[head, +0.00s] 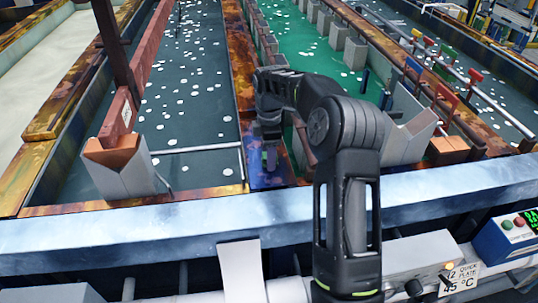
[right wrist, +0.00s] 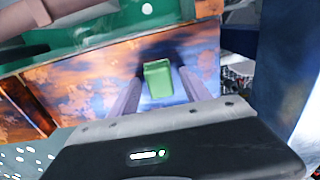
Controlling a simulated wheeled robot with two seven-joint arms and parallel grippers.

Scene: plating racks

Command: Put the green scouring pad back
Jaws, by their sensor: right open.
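The green scouring pad (right wrist: 158,80) is a small green block in the right wrist view. It appears to lie on a blue patch of the rust-stained tank divider. My right gripper (right wrist: 160,74) is open, with one finger on each side of the pad and gaps visible between them. In the head view my right gripper (head: 269,150) points down over the near end of the divider (head: 240,70), between the two tanks. A small green spot shows there, but I cannot tell whether it is the pad or a light on my gripper. My left gripper is not in view.
A dark tank (head: 195,110) lies left of the divider and a green tank (head: 325,75) right of it, both with white flecks. A blue-grey front rail (head: 150,222) runs across. A control box (head: 508,237) stands at right.

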